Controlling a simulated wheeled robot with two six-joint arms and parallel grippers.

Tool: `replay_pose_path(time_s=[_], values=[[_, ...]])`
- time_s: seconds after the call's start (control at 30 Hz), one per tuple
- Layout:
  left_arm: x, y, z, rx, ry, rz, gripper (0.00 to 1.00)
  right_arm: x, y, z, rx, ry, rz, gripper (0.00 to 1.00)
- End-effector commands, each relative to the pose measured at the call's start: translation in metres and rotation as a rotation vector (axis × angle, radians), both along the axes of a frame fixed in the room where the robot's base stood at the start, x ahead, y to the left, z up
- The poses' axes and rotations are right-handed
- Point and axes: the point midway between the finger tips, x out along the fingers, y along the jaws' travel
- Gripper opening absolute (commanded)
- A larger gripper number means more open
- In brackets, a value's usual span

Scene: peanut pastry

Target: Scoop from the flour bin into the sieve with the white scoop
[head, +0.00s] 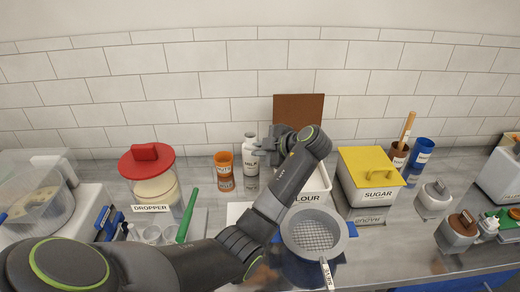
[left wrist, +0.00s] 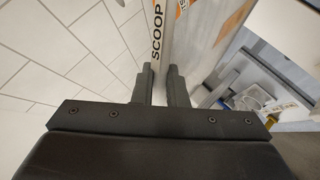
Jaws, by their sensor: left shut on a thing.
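My left gripper (head: 268,146) is at the back of the counter, in front of the tiled wall and above the left back part of the flour bin. In the left wrist view its fingers (left wrist: 163,84) are shut on the pale handle of the scoop (left wrist: 163,45), which bears the word SCOOP. The scoop's bowl cannot be made out in the head view. The white flour bin (head: 318,180) is partly hidden by my left arm. The grey sieve (head: 349,233), with its mesh and labelled handle, is in front of the bin. My right gripper is not in view.
A brown panel (head: 298,108) stands upright behind the flour bin. The yellow-lidded sugar bin (head: 380,200) is on its right. An orange-capped jar (head: 224,172) and a white milk bottle (head: 250,160) stand left of it. A red-lidded dropper (head: 150,178) is farther left.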

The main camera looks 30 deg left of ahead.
Motion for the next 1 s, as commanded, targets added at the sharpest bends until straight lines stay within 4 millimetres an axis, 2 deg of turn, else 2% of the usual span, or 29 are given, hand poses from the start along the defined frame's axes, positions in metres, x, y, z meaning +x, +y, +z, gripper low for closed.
replay_pose_path(time_s=[0.37, 0.63, 1.0], values=[[0.000, 0.000, 0.001, -0.002, 0.001, 0.000, 0.00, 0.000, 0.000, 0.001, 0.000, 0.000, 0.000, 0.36], [0.000, 0.001, 0.003, -0.087, 0.060, 0.001, 0.00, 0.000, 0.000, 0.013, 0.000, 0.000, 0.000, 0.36], [0.000, 0.000, 0.001, -0.104, 0.071, 0.000, 0.00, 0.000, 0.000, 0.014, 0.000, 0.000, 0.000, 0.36]])
